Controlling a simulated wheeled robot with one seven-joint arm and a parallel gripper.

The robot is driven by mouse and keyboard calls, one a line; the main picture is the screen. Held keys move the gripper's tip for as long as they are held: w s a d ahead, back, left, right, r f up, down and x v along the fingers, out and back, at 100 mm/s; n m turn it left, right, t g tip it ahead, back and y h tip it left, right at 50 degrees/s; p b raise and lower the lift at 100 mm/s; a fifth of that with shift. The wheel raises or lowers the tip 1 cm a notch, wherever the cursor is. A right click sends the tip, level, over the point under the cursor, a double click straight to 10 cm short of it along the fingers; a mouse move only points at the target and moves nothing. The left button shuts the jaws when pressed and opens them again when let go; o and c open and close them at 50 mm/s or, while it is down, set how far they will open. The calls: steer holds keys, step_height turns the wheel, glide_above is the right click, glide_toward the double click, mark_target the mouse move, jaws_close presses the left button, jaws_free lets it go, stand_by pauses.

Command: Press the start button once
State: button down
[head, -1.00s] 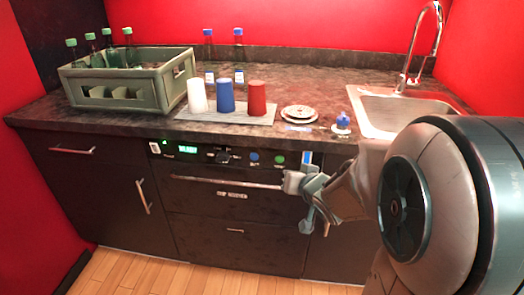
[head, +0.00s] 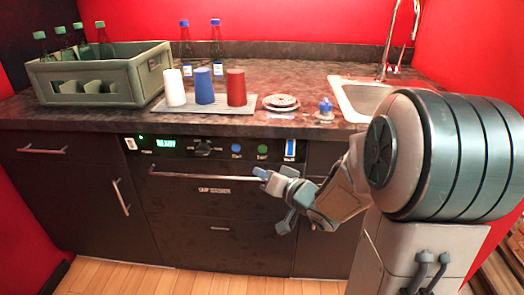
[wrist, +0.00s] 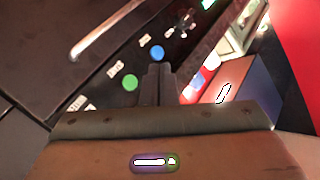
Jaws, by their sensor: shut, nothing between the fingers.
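The control panel (head: 185,147) on the front under the counter has a lit green display (head: 166,143) that seems to read READY, a black knob (head: 204,148), a blue button (head: 236,148) and a green button (head: 262,149). Their small labels are too blurred to read for sure. My gripper (head: 261,173) is shut and empty, just below the green button in the head view. In the wrist view its closed fingertips (wrist: 158,68) appear between the green button (wrist: 130,83) and the blue button (wrist: 157,53). I cannot tell the remaining distance; no contact is visible.
A long handle (head: 210,177) runs across the drawer below the panel, close to my gripper. A blue-and-white strip (head: 290,149) sits right of the buttons. On the counter stand a crate (head: 98,85) of bottles, three cups on a mat (head: 190,106), and a sink (head: 352,98).

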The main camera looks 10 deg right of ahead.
steer(key=shift+w+d, duration=0.4)
steer(key=shift+w, duration=0.85)
steer(key=shift+w+d, duration=0.45)
steer(key=shift+w, duration=0.85)
steer(key=shift+w+d, duration=0.4)
steer(key=shift+w, duration=0.85)
steer(key=shift+w+r, duration=0.1)
steer(key=shift+w+d+p, duration=0.1)
steer(key=shift+w+p, duration=0.15)
steer(key=shift+p, duration=0.1)
steer(key=shift+w+d+p, duration=0.15)
steer(key=shift+w+p, duration=0.15)
steer(key=shift+w, duration=0.1)
steer(key=shift+s, duration=0.1)
steer(key=shift+s+a, duration=0.25)
steer(key=shift+s, duration=0.45)
steer(key=shift+s+a+p, duration=0.2)
steer(key=shift+s+a, duration=0.05)
steer(key=shift+s, duration=0.55)
steer(key=shift+s+a+p, duration=0.15)
steer(key=shift+s+a, duration=0.15)
steer(key=shift+s, duration=0.45)
steer(key=shift+s+a+p, duration=0.2)
steer(key=shift+s+a, duration=0.05)
steer(key=shift+s, duration=0.55)
